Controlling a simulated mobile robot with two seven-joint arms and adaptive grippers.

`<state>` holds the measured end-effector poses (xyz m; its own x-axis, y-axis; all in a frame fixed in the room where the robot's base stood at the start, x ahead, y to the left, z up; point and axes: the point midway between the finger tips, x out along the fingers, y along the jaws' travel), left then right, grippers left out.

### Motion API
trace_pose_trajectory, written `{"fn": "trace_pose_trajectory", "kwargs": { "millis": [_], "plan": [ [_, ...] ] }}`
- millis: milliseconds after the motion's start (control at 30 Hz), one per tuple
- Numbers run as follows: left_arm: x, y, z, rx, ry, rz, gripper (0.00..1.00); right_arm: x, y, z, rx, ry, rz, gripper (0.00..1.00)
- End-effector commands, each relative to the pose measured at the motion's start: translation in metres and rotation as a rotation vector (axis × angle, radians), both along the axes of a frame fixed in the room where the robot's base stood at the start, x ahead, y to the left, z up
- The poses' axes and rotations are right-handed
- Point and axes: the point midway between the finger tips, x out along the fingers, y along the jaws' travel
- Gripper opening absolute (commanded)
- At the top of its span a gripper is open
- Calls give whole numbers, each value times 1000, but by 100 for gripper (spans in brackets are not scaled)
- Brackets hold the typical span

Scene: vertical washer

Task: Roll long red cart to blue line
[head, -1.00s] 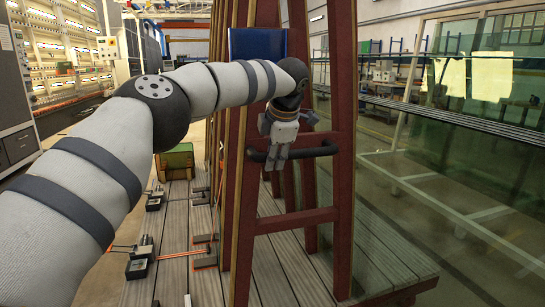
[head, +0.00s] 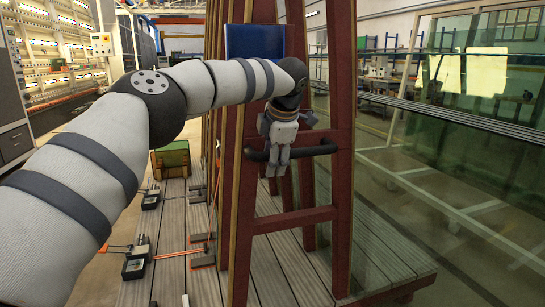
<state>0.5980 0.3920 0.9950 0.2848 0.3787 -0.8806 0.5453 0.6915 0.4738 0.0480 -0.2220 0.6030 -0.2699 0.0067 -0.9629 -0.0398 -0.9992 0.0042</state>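The long red cart (head: 341,200) stands ahead of me as a tall dark red frame with slanted uprights and crossbars. A black handle (head: 318,151) runs across its near end. My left gripper (head: 278,172) points down at this handle, its two fingers close together and covering the bar's left part. It looks shut on the handle, though the contact is partly hidden by the fingers. My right gripper is not in view. I see no blue line on the visible floor.
A large glass pane (head: 470,150) stands close on the right.

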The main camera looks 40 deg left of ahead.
Motion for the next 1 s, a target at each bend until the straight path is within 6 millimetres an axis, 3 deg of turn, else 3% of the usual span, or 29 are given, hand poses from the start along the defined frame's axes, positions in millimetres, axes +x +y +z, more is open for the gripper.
{"fn": "trace_pose_trajectory", "kwargs": {
  "millis": [167,600,1000],
  "plan": [
    [0,0,4,0,-4,2,50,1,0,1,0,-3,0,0],
    [-17,-20,57,0,-14,2,50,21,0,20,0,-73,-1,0],
    [-30,-38,94,2,-9,3,50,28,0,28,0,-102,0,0]
  ]
}}
